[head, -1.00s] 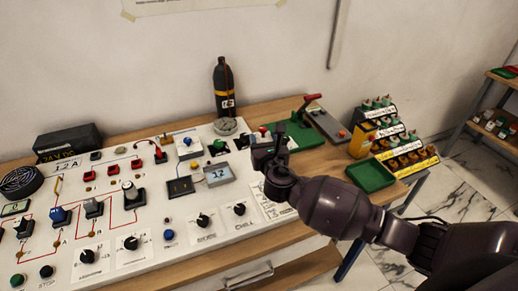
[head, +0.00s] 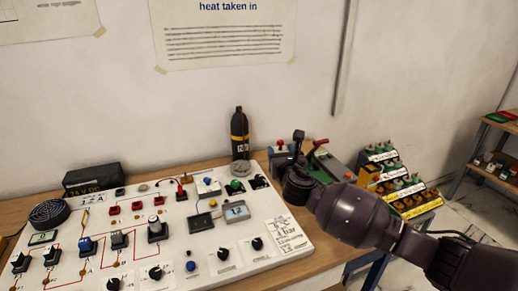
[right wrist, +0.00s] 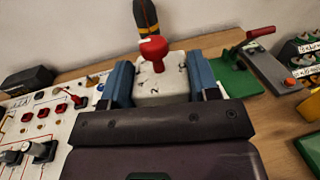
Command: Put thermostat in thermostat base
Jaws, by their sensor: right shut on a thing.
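The thermostat (right wrist: 161,80), a whitish box with a red knob on top, sits between the blue-grey fingers of my right gripper (right wrist: 163,85) in the right wrist view. The gripper is shut on it, and it looks upright. In the head view the thermostat (head: 281,155) shows at the left of my dark right gripper (head: 290,162), near the right back corner of the white panel. A black part (head: 258,182) on that corner could be the thermostat base; I cannot tell for sure. My left gripper is out of view.
The white panel (head: 180,262) carries several knobs, switches and meters. A dark bottle (head: 240,135) stands behind it. A green plate with a red-handled lever (right wrist: 240,78) lies to the right. Racks of labelled parts (head: 400,185) stand farther right.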

